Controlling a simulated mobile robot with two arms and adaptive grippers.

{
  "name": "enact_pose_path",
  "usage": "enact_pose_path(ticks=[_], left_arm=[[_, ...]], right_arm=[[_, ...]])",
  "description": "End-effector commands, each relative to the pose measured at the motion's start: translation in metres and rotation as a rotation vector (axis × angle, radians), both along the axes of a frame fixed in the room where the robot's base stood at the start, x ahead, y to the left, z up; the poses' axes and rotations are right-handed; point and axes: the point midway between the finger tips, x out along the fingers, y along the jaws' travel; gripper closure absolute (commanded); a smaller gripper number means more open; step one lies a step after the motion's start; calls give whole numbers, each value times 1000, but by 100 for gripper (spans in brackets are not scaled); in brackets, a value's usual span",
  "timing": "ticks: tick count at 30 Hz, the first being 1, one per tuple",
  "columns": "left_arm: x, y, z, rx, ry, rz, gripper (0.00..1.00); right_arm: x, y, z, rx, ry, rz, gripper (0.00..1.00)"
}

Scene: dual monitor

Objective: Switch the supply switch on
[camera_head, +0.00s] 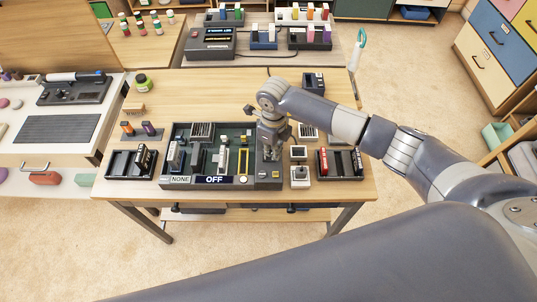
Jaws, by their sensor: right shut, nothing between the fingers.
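A dark panel (205,189) with a green board in it lies on the wooden table. Its front edge carries a white "NONE" label (180,181) and an "OFF" label (214,180). A grey block with small yellow marks (269,182) forms the right end of the panel. My right gripper (270,153) is shut and empty, pointing down over this grey block. It hides the block's upper part, and I cannot tell whether the fingertips touch it. I cannot make out which part is the supply switch. My left gripper is not in view.
A black tray (117,170) stands left of the panel, and another tray with red and dark items (341,163) stands right. Small white modules (300,177) sit close to the gripper's right. A green jar (143,83) and small blocks stand at the back left.

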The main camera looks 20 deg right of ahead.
Motion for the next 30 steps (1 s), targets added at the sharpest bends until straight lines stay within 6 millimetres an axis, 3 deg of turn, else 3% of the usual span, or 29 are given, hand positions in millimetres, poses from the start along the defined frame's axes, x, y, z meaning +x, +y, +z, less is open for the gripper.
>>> enact_pose_path(ticks=[18,30], left_arm=[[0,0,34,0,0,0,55],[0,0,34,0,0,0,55]], right_arm=[[1,0,53,0,-1,0,100],[0,0,54,1,-1,0,100]])
